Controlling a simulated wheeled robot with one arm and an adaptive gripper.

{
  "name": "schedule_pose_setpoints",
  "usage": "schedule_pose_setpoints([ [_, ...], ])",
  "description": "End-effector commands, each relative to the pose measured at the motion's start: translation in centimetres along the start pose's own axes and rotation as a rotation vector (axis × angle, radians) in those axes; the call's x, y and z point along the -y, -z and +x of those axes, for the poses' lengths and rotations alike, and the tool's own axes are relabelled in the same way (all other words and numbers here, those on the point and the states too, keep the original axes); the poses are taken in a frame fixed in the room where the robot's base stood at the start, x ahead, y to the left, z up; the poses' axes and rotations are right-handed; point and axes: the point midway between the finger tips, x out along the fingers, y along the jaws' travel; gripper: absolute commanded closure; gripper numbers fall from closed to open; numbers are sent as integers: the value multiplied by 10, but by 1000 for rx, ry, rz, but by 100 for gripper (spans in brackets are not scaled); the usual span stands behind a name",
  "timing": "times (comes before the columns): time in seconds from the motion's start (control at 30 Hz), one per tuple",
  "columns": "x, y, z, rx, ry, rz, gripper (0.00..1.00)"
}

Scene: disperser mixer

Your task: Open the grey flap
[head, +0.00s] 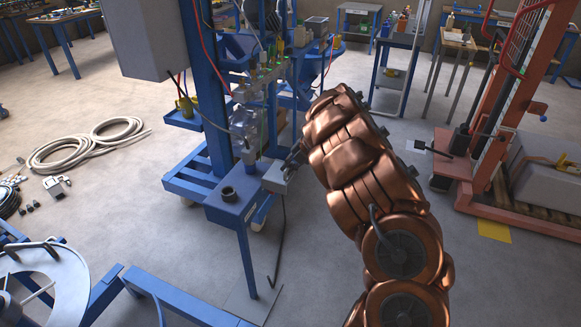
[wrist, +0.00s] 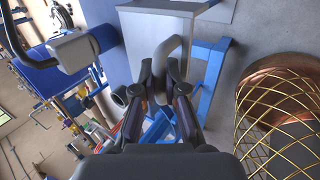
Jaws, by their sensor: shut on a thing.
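The grey flap (head: 277,178) is a light grey, box-like part at the right side of the blue stand in the head view. In the wrist view the grey flap (wrist: 150,32) fills the top middle, with a curved grey handle (wrist: 168,55) on its near side. My gripper (wrist: 161,78) is shut on the handle, its dark fingers on either side of it. In the head view my gripper (head: 297,158) is small and partly hidden by my copper arm. I cannot tell from these views how far the flap stands open.
The blue stand (head: 238,205) carries a dark round fitting (head: 228,193). A thin dark rod (head: 279,250) runs down to a floor plate. An orange lift frame (head: 490,150) stands to the right. Coiled hose (head: 85,145) lies on the left floor. Free floor lies right of the stand.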

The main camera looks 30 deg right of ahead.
Motion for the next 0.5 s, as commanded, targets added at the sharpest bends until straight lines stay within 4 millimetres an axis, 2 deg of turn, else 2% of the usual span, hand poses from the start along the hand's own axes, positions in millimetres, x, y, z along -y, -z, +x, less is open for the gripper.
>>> schedule_pose_setpoints([
  [0.27,0,0,1,-2,-1,-1,100],
  [0.3,0,0,1,-2,-1,-1,86],
  [0.5,1,-1,0,-1,0,1,66],
])
